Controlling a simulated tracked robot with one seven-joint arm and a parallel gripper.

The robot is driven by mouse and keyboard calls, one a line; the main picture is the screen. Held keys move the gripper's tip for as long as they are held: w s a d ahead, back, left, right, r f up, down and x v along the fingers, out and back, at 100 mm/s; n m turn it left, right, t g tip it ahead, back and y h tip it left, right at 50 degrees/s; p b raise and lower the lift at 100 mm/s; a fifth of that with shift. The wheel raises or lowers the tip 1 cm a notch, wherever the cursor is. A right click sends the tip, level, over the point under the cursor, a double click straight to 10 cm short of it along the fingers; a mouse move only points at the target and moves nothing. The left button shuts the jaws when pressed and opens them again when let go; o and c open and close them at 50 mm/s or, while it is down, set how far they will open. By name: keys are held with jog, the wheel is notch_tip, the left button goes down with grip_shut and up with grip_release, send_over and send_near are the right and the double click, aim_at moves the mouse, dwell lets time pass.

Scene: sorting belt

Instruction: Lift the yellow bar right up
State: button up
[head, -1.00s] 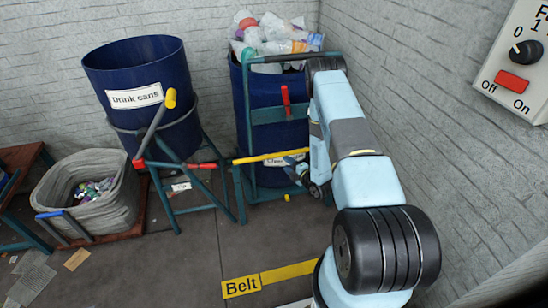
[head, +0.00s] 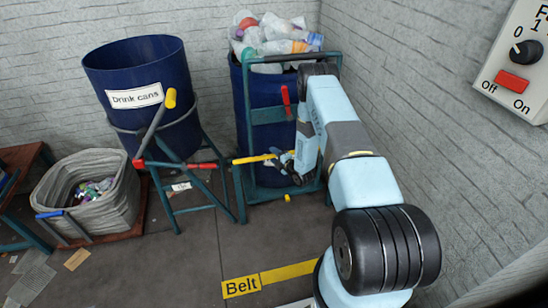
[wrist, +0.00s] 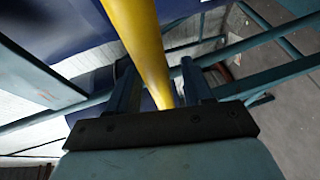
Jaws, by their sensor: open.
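The yellow bar (head: 252,159) runs roughly level across the front of the teal stand (head: 248,112) that holds the right-hand blue bin (head: 268,95). My gripper (head: 280,160) is at the right part of the bar. In the wrist view the yellow bar (wrist: 140,38) passes between the two open fingers of my gripper (wrist: 156,78). The fingers stand on either side of it, with a gap showing. The bar's right end is hidden behind my gripper and arm in the head view.
A tilted blue bin labelled "Drink cans" (head: 138,75) stands left on its own teal frame with red and yellow-ended handles. A grey basket (head: 95,200) is at far left. A grey brick wall (head: 430,130) closes the right side.

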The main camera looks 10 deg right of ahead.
jog(key=shift+c, duration=0.3)
grip_shut()
